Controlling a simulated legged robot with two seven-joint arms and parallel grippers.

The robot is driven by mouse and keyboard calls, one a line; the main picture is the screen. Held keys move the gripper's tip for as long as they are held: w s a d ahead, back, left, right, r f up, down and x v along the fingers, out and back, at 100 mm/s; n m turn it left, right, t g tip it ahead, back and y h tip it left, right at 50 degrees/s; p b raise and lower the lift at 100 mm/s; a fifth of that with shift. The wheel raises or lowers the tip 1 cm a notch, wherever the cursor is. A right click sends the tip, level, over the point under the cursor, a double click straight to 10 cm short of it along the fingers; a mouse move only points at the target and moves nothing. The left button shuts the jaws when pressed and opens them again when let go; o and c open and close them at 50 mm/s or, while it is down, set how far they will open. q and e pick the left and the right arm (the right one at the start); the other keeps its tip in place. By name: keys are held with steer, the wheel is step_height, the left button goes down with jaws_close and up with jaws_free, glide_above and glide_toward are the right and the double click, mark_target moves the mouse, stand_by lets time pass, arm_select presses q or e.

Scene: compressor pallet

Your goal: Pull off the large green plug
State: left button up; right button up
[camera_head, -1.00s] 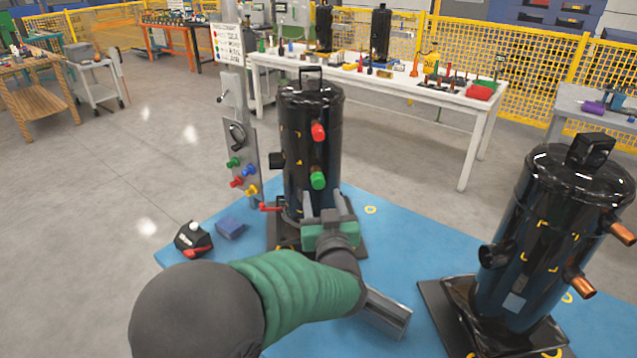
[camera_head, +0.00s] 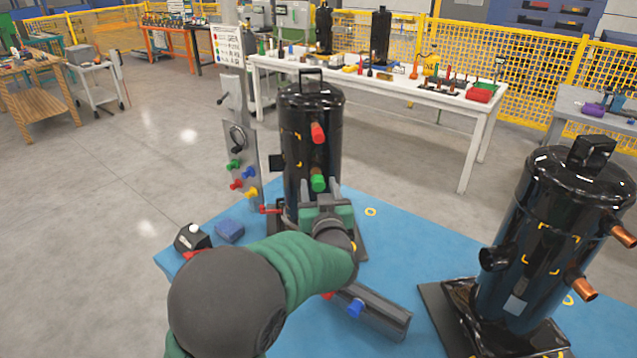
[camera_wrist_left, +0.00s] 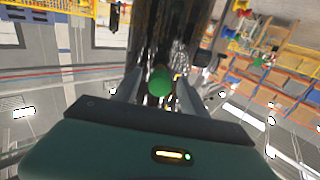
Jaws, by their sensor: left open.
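The large green plug (camera_head: 318,183) sits on the lower front port of the middle black compressor (camera_head: 298,130). A red plug (camera_head: 318,132) is on the port above it. My left gripper (camera_head: 319,193) is open in front of the compressor, its two fingers pointing at the green plug. In the left wrist view the green plug (camera_wrist_left: 160,82) shows between the two open fingers (camera_wrist_left: 160,92), with a gap visible on each side. How deep the plug lies between them is hard to tell. My right gripper is not in view.
A panel (camera_head: 240,160) with small coloured plugs stands left of the compressor. A second black compressor (camera_head: 560,230) stands at right. A grey trough (camera_head: 385,314) with a blue plug (camera_head: 355,309), a blue block (camera_head: 230,230) and a dark box (camera_head: 192,238) lie on the blue mat (camera_head: 400,255).

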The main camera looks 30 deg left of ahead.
arm_select(q)
steer(key=shift+c, duration=0.3)
stand_by(0.7)
jaws_close()
steer(key=shift+s+d+f+p, duration=0.1)
steer(key=shift+p, duration=0.2)
stand_by(1.1)
steer(key=shift+s, duration=0.15)
steer(key=shift+s+d+r, duration=0.2)
steer(key=shift+s+d, duration=0.55)
steer(key=shift+d, duration=0.1)
steer(key=shift+p+v, duration=0.4)
steer(key=shift+v, duration=1.25)
steer(key=shift+f, duration=0.1)
